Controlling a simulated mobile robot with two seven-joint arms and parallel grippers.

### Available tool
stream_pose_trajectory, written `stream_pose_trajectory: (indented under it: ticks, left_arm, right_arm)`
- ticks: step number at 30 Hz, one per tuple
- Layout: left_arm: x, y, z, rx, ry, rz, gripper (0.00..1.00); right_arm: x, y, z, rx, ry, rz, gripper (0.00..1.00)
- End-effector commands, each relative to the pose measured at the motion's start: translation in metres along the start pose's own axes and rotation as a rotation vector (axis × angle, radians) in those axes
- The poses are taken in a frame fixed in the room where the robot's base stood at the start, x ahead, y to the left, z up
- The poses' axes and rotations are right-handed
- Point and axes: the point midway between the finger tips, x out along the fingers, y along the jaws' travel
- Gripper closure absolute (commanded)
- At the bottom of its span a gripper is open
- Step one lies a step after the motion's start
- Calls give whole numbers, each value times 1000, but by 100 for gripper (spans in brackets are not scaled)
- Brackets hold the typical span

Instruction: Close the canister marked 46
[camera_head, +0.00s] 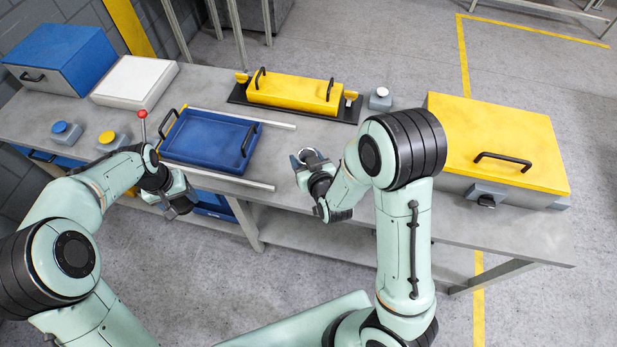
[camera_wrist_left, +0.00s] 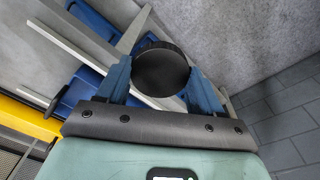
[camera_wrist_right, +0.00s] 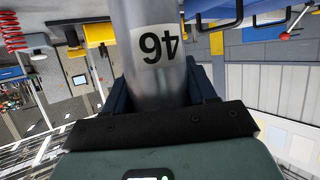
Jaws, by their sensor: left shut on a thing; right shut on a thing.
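The silver canister (camera_wrist_right: 155,80) carries a white label reading 46, upside down in the right wrist view. My right gripper (camera_head: 312,168) is shut around it in front of the workbench. In the head view the canister's round open-looking top (camera_head: 308,157) shows just past the gripper. A round black lid (camera_wrist_left: 160,72) is held between the blue fingers of my left gripper (camera_head: 178,203), in front of the bench's left part. The lid and canister are apart, held in separate grippers. The lid is hard to make out in the head view.
A blue tray (camera_head: 208,172) lies on the workbench between two metal rails. A red-knobbed lever (camera_head: 142,114) stands at its left. A yellow box (camera_head: 292,91) on a black base sits behind, and a large yellow-lidded case (camera_head: 500,138) is at the right.

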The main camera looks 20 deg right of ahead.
Motion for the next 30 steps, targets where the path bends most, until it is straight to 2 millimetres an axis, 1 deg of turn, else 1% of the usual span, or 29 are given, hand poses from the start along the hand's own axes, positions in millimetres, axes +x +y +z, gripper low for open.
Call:
stream_pose_trajectory:
  ticks: [11, 14, 16, 17, 20, 23, 24, 27, 30]
  left_arm:
    - [0, 0, 0, 0, 0, 0, 62]
    - [5, 0, 4, 0, -6, 0, 62]
    - [14, -1, 11, -1, -15, 0, 62]
    - [19, -1, 14, -1, -21, 0, 62]
    - [40, -2, 28, -1, -40, 0, 62]
    - [59, -2, 39, -2, -56, 0, 62]
    - [65, -3, 42, -2, -60, 0, 62]
    - [76, -3, 48, -3, -67, 0, 62]
    - [82, -3, 51, -3, -71, 0, 62]
  right_arm:
    - [0, 0, -1, 0, 3, 0, 99]
    - [2, 0, -4, 3, 5, 1, 99]
    - [6, 0, -11, 5, 8, 2, 99]
    - [8, -1, -16, 6, 10, 1, 99]
    - [14, -6, -38, 6, 12, -10, 99]
    - [15, -14, -70, -6, 14, -40, 99]
    - [13, -18, -83, -13, 14, -58, 99]
    - [6, -27, -113, -35, 12, -105, 99]
    - [-3, -35, -136, -53, 10, -146, 99]
